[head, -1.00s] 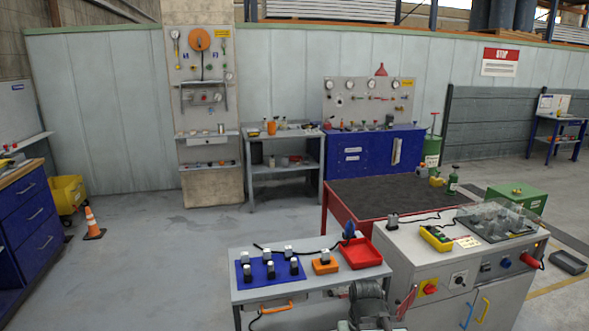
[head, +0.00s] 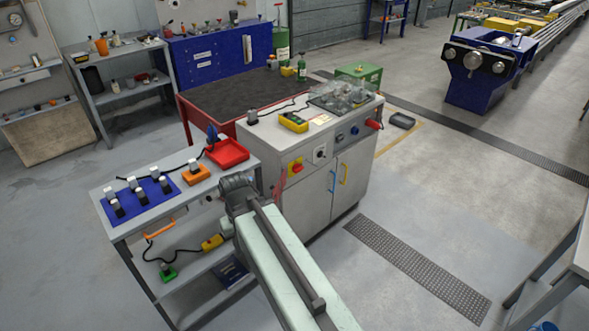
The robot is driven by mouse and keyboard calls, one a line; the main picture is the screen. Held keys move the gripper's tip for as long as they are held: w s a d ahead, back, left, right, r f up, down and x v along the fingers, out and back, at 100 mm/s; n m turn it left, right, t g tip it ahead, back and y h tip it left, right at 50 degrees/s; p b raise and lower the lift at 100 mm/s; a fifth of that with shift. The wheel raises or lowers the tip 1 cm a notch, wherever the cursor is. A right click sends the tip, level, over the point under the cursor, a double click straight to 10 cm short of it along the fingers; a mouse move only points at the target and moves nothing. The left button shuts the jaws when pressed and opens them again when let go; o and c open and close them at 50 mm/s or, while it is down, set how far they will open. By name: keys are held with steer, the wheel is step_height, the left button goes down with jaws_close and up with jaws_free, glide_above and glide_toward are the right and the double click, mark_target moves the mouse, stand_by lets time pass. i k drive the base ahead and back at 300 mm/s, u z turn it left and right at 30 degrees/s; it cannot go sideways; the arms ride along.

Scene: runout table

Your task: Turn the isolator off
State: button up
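The isolator, a red rotary handle on a yellow plate (head: 296,167), is on the front face of the grey control cabinet (head: 338,178), near its upper left corner. The handle's exact angle is too small to read. My arm reaches up from the bottom of the head view. Its dark grey end, my gripper (head: 236,186), is in front of the small workbench, left of the isolator and apart from it in the picture. The fingers are too small and partly hidden by the arm, so their opening cannot be made out.
The workbench holds a blue mat (head: 137,199) with several black-and-white pieces, an orange block (head: 196,175) and a red tray (head: 228,152). A black rotary switch (head: 319,154) sits right of the isolator. Open floor (head: 350,265) lies in front of the cabinet, with a dark floor grate (head: 415,268).

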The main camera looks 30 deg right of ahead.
mark_target(296, 168)
steer(key=u, duration=1.05)
steer(key=k, duration=1.2)
steer(key=z, duration=0.55)
steer(key=i, duration=1)
steer(key=u, duration=0.1)
